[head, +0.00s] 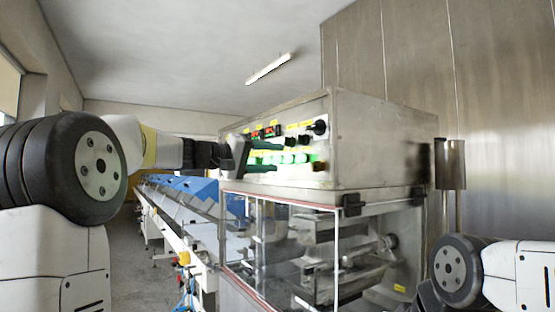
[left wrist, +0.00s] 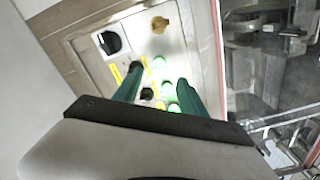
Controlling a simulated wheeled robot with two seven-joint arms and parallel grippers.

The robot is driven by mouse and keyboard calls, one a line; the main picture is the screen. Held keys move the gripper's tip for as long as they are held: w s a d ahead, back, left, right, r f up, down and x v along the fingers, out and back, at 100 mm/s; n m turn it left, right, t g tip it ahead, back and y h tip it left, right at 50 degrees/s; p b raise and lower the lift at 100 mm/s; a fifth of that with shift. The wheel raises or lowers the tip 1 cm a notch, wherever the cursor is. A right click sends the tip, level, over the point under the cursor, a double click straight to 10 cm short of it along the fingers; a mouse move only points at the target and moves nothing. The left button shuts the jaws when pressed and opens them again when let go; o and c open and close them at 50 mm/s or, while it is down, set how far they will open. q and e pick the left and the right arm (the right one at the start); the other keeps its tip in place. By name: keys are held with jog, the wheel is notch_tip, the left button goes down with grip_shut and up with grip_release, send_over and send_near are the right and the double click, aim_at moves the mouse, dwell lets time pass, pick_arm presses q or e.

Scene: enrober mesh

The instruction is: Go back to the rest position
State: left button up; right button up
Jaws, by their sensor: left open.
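My left arm comes in from the left in the head view, raised and stretched toward the steel control box (head: 375,140). My left gripper (head: 268,157) is at the box's button panel, with its green fingers in front of the green buttons (head: 300,157). In the left wrist view the two green fingers of the left gripper (left wrist: 158,88) are apart, with nothing between them that I can see held. Green lit buttons (left wrist: 169,98) show between and beyond the fingers. I cannot tell whether the fingertips touch the panel. My right gripper is out of view; only part of my right arm shows at the lower right.
A black rotary knob (left wrist: 110,42) and a brass-coloured knob (left wrist: 160,25) sit on the panel. Below the box is a clear-doored machine chamber (head: 285,245). A conveyor line with blue covers (head: 190,187) runs back at the left. A steel wall (head: 500,130) stands at the right.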

pick_arm(q)
jog(key=shift+s, duration=0.1)
jog(key=s+f+g+y, duration=0.3)
jog(key=s+f+y, duration=0.3)
jog(key=s+f, duration=0.95)
jog(key=s+a+f+y, duration=0.3)
jog(key=s+a+f, duration=0.1)
jog(key=s+f, duration=0.3)
jog(key=s+a+f+m+g+y, duration=0.1)
jog(key=s+a+f+y, duration=0.2)
jog(key=s+f, duration=0.5)
notch_tip(320, 180, down, 4)
jog(key=shift+s+a+m, duration=0.25)
jog(key=shift+a+m, duration=0.05)
jog(key=shift+a, duration=0.2)
jog(key=shift+w+r, duration=0.1)
dwell(2.6)
